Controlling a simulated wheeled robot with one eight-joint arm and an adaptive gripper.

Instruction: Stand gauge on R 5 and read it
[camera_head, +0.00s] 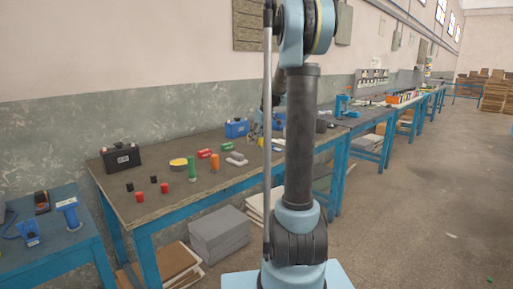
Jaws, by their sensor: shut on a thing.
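Small battery-like cylinders stand on the workbench (150,212). Two are short and black (129,187), two are short and red (164,188). A taller green cylinder (192,170) and an orange cylinder (214,163) stand upright to their right. A red cylinder (204,153), a green one (227,147) and a pale one (236,158) lie farther back. No row labels are readable, so I cannot tell which place is R 5. I cannot pick out the gauge with certainty. My arm crosses the middle of the view, and my gripper cannot be made out.
A black case (121,158) and a yellow-topped round item (178,164) are on the bench. A blue box (237,128) stands farther back. A blue side table (60,245) at left holds blue devices (70,212).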

